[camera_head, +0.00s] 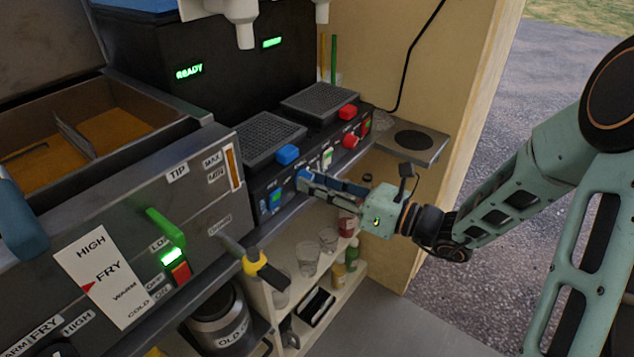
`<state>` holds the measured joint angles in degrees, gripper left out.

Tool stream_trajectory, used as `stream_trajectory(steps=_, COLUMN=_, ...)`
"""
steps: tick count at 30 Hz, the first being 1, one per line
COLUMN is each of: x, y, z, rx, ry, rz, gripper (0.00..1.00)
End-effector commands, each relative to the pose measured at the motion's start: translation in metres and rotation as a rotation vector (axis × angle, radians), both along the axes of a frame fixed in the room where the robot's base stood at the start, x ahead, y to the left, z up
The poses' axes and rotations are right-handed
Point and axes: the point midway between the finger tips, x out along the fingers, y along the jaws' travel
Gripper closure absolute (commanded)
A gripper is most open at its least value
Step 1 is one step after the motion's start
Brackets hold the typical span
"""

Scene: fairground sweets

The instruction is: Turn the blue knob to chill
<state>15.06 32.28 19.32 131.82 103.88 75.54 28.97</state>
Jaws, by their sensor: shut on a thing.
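The blue knob (303,176) is on the front panel of the black slush machine (262,199), left of the red knob (350,140). My gripper (312,180) reaches in from the right and is shut on the blue knob. Its fingers hide most of the knob, so I cannot tell which way the knob points. The labels around it are too small or covered to read.
A fryer (120,235) with a green lever (166,227) and a yellow-and-black drain handle (262,268) stands at the left. Below the machine, a shelf (268,300) holds cups and bottles. A metal side shelf (425,152) juts out at the right.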

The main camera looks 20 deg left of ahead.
Motion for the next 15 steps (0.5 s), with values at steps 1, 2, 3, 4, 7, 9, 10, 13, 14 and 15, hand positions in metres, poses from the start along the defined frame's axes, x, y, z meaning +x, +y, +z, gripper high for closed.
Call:
stream_trajectory(steps=1, x=0.0, y=-0.0001, z=-0.0001, rx=0.0, ry=0.0, rz=0.0, gripper=0.96)
stream_trajectory(steps=2, x=0.0, y=-0.0001, z=-0.0001, rx=0.0, ry=0.0, rz=0.0, gripper=0.99)
stream_trajectory(steps=3, x=0.0, y=-0.0002, z=-0.0001, rx=0.0, ry=0.0, rz=0.0, gripper=0.99)
stream_trajectory(steps=4, x=-0.0001, y=-0.0002, z=-0.0001, rx=0.0, ry=-0.001, rz=0.0, gripper=0.99)
stream_trajectory(steps=7, x=0.0, y=-0.0002, z=-0.0002, rx=-0.003, ry=-0.007, rz=0.0, gripper=0.99)
stream_trajectory(steps=9, x=0.0, y=-0.0002, z=-0.0002, rx=-0.008, ry=-0.018, rz=0.0, gripper=0.99)
stream_trajectory(steps=10, x=0.0, y=-0.0002, z=-0.0002, rx=-0.01, ry=-0.025, rz=0.0, gripper=0.99)
stream_trajectory(steps=13, x=0.0, y=-0.0003, z=-0.0001, rx=-0.026, ry=-0.06, rz=0.0, gripper=0.99)
stream_trajectory(steps=14, x=0.0, y=-0.0003, z=-0.0001, rx=-0.031, ry=-0.073, rz=-0.001, gripper=0.99)
stream_trajectory(steps=15, x=0.0, y=-0.0003, z=0.0, rx=-0.04, ry=-0.095, rz=0.0, gripper=0.99)
